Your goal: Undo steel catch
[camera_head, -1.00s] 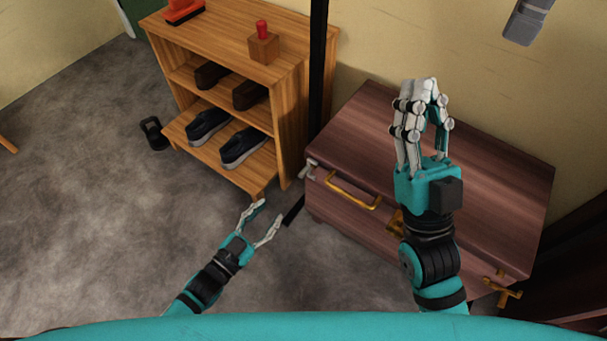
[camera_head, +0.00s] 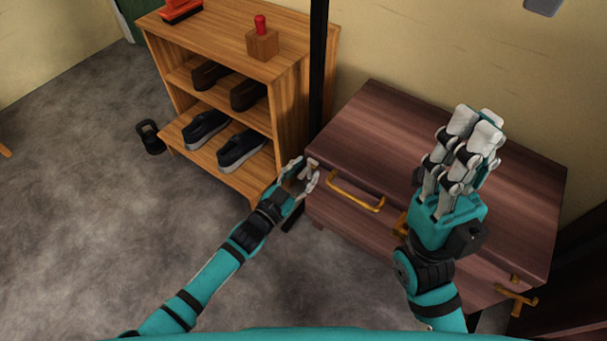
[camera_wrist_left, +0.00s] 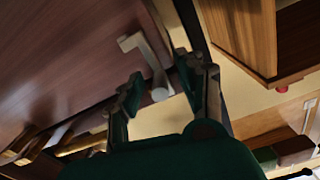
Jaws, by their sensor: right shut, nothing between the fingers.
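The steel catch (camera_wrist_left: 147,58) is a pale grey bent lever at the left front corner of the brown wooden chest (camera_head: 385,125). In the left wrist view it lies between the fingertips of my left gripper (camera_wrist_left: 160,72), with a gap on either side. In the head view my left gripper (camera_head: 303,172) is open at that corner, and its fingers mostly hide the catch. My right gripper (camera_head: 478,125) is shut and empty, raised above the right part of the chest.
The chest front has a brass handle (camera_head: 355,193) and a brass catch (camera_head: 516,300) at right. A black post (camera_head: 318,70) stands beside a wooden shoe rack (camera_head: 290,95) with shoes. A kettlebell (camera_head: 150,136) is on the floor. Open floor lies at left.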

